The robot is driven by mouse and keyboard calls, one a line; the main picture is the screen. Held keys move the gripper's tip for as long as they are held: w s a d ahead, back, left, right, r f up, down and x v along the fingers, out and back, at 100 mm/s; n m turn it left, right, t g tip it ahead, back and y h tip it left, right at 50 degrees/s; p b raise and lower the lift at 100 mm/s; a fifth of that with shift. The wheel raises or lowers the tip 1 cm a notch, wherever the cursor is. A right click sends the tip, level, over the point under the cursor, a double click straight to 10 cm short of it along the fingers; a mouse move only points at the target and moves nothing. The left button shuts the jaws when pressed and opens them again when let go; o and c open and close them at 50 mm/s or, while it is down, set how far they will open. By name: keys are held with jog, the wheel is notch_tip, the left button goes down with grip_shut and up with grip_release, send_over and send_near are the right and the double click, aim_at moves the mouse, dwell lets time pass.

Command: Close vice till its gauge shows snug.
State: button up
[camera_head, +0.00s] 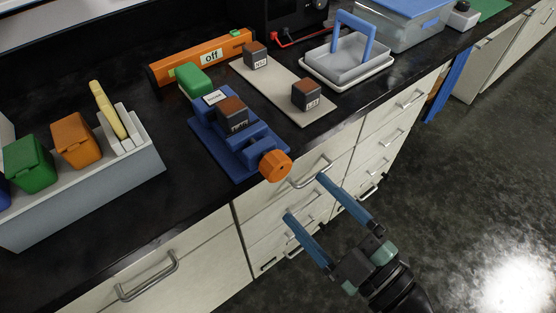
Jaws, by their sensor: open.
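The blue vice (234,155) stands near the counter's front edge. A dark block with a brown top and a white label (232,114) sits between its jaws; I cannot tell whether both jaws touch it. The orange round knob (275,166) is at the vice's front, toward the counter edge. A small white plate on the vice (215,97) may be the gauge; its reading is too small to make out. My gripper (304,198) is open and empty, in front of the drawers, below and to the right of the knob, apart from it.
A pale mat with two labelled blocks (284,88) lies right of the vice. An orange bar reading "off" (203,57) and a green block (193,79) are behind. A grey bin (90,188) is left. A blue-handled tray (349,66) stands back right. Drawer handles (312,175) protrude near my gripper.

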aim_at(281, 173)
jog(key=p+x, duration=0.1)
jog(key=x, duration=0.7)
jog(key=shift+w+a, duration=0.2)
jog(key=shift+w, duration=0.15)
jog(key=c, duration=1.4)
